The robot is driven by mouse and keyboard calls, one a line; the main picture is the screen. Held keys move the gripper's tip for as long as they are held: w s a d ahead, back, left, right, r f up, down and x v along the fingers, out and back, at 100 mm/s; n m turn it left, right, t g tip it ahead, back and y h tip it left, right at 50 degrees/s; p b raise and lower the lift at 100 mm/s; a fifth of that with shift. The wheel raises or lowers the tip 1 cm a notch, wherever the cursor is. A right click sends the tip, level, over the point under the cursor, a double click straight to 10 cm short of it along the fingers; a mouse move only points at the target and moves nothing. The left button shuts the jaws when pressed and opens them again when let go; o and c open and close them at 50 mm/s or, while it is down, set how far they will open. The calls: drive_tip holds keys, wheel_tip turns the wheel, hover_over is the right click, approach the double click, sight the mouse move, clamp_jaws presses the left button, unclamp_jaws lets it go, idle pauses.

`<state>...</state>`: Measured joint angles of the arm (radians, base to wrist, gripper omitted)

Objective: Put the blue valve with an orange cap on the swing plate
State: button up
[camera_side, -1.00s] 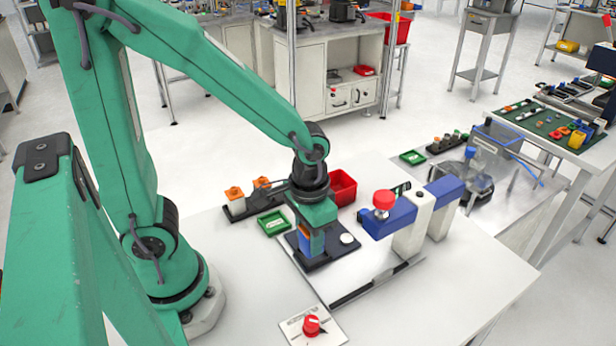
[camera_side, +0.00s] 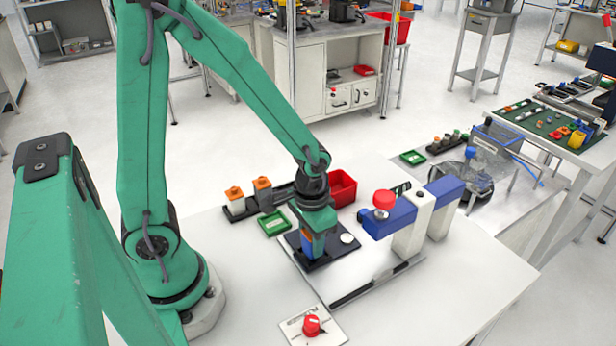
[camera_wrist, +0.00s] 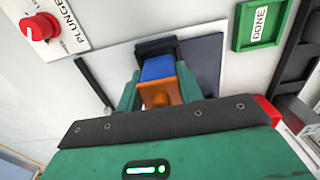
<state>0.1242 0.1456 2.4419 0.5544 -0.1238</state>
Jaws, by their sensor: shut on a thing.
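The blue valve (camera_wrist: 158,69) with its orange cap (camera_wrist: 160,93) sits between the two green fingers of my gripper (camera_wrist: 158,92) in the wrist view. The fingers are shut on it, with the cap toward my palm. In the side view, my gripper (camera_side: 314,238) points down over a dark plate, and part of the blue valve (camera_side: 307,243) shows beside it. The dark plate (camera_side: 324,258), apparently the swing plate, lies on the white table with a white disc on its right. Whether the valve's base touches the plate is hidden.
A rack (camera_side: 238,214) with orange-capped pieces, a green tray (camera_side: 272,224) and a red bin (camera_side: 342,188) stand behind. A blue and white press (camera_side: 408,230) with a red knob stands close on the right. A red dial (camera_side: 311,325) is at the front.

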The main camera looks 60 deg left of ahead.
drive_tip(key=shift+f, duration=0.55)
drive_tip(key=shift+f, duration=0.15)
drive_tip(key=o, duration=1)
drive_tip(key=shift+r, duration=6.15)
